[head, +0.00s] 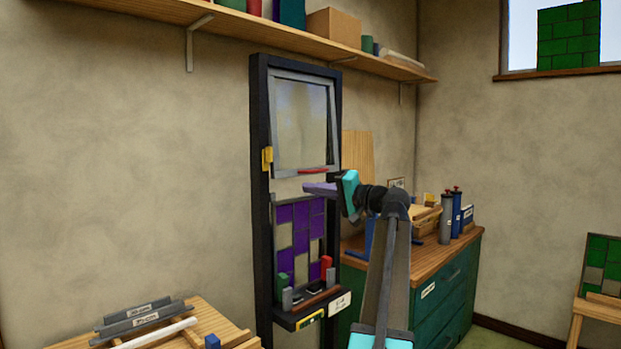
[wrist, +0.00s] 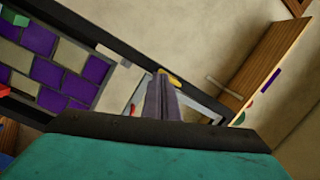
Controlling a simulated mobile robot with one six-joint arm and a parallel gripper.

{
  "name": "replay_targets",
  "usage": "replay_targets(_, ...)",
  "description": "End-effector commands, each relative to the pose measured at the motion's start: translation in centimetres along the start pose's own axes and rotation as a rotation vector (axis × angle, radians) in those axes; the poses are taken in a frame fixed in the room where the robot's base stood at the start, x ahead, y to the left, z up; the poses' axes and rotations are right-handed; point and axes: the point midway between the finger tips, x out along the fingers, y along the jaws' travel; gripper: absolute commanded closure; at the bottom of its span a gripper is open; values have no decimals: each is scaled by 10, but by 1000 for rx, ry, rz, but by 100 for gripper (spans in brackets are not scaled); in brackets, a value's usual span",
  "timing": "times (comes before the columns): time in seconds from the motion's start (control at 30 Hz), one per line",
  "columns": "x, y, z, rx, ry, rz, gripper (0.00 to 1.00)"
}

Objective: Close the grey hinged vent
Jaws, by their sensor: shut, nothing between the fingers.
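The grey hinged vent (head: 304,125) is a glazed pane in the upper part of a tall black frame (head: 260,200). Its lower edge stands out from the frame, so it looks tilted open. A red strip (head: 312,171) sits on its bottom rail. My gripper (head: 308,188) is shut and empty, just below the vent's lower edge in the head view; I cannot tell whether it touches. In the wrist view the closed fingers (wrist: 164,98) hide part of the vent.
A yellow piece (head: 267,158) is on the frame's left post. Purple and pale panes (head: 300,235) fill the lower frame above a small ledge with blocks. A wooden shelf (head: 290,38) runs above. A green cabinet (head: 440,290) stands right; a wooden bench (head: 225,325) is front left.

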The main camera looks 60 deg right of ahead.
Motion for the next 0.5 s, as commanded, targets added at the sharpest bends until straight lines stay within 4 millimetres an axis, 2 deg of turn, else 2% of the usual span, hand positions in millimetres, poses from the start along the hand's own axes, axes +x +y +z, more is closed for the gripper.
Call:
replay_targets(0.03,-4,-12,-2,49,-11,14,100)
replay_targets(0.2,-14,-22,1,229,-47,63,100)
replay_targets(0.5,-25,-27,6,416,-73,121,100)
